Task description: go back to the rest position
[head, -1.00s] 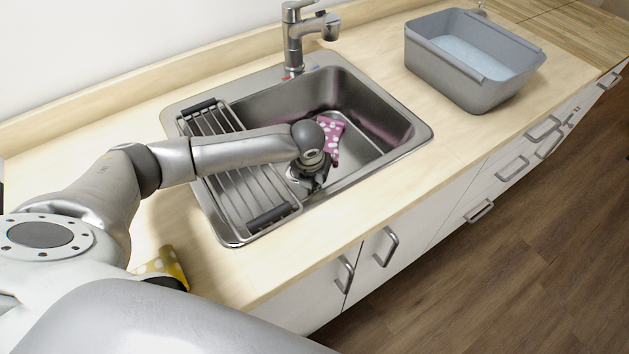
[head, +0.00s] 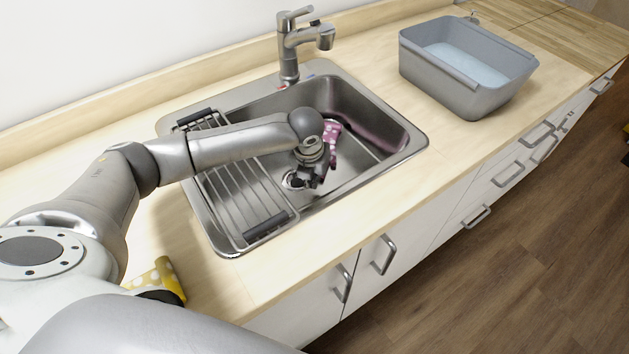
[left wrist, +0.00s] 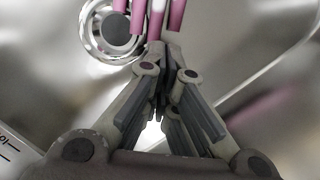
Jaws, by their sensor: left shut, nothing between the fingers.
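My left gripper (head: 314,184) is inside the steel sink (head: 365,120), low over the basin near its drain (head: 295,180). Its fingers are together with nothing between them, as the left wrist view (left wrist: 165,85) also shows. A pink glove with white dots (head: 333,143) is in the sink just beyond the gripper, partly hidden by my wrist. Its pink fingers (left wrist: 150,14) show at the top of the left wrist view, beside the round drain (left wrist: 113,30). My right gripper is out of view.
A wire rack (head: 245,185) spans the sink's left side, under my left forearm. The faucet (head: 290,45) stands behind the sink. A grey tub with water (head: 460,95) stands at right. A yellow dotted glove (head: 160,274) lies on the counter at lower left. The front right counter is clear.

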